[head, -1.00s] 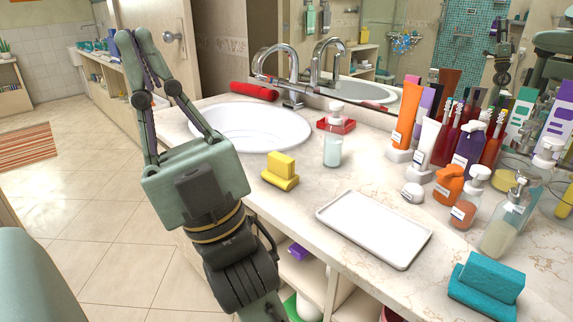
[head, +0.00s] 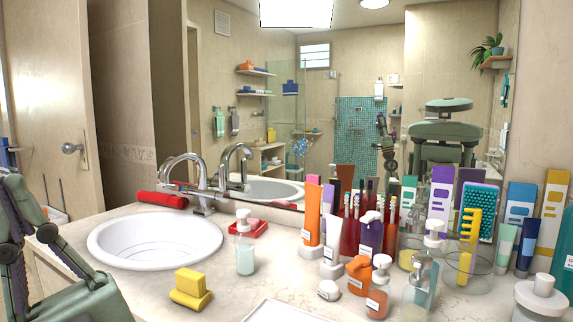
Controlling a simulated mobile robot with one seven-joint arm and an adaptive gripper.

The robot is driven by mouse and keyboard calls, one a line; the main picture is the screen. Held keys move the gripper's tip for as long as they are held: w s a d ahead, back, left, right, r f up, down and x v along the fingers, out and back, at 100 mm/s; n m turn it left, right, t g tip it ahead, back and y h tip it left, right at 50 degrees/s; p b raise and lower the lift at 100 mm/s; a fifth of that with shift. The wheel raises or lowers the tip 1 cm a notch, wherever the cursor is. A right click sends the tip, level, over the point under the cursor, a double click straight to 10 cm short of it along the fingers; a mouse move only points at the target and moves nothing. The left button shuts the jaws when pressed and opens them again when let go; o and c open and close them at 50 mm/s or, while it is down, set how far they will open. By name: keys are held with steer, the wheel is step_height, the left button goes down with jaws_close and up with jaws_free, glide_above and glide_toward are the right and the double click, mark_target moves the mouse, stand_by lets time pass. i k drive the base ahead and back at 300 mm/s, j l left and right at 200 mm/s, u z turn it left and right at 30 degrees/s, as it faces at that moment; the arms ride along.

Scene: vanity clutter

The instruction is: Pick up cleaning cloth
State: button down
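No item in the head view is clearly marked as the cleaning cloth. A yellow folded, block-like item (head: 190,290) lies on the counter in front of the sink. A red rolled item (head: 162,200) lies behind the sink, near the faucet; it could be a rolled cloth. My gripper (head: 28,205) is at the lower left, partly cut off by the frame edge. Its fingers point up and look apart with nothing between them. It is left of the sink and away from both items.
The white sink (head: 155,242) takes up the counter's left. A soap dispenser (head: 245,245) and a red dish (head: 246,229) stand beside it. Several bottles, tubes and a glass jar (head: 470,272) crowd the right. A white tray (head: 285,311) shows at the bottom edge.

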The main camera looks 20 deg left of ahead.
mark_target(191, 291)
steer(key=k+j, duration=0.1)
steer(key=j, duration=0.95)
steer(key=k+j+z, duration=0.1)
steer(key=j, duration=0.4)
steer(key=k+j, duration=0.15)
steer(key=j, duration=0.4)
steer(key=k+j, duration=0.1)
steer(key=j, duration=0.4)
steer(key=i+j, duration=0.2)
steer(key=j, duration=0.15)
steer(key=i+j+z, duration=0.1)
steer(key=j, duration=0.2)
steer(key=i, duration=0.55)
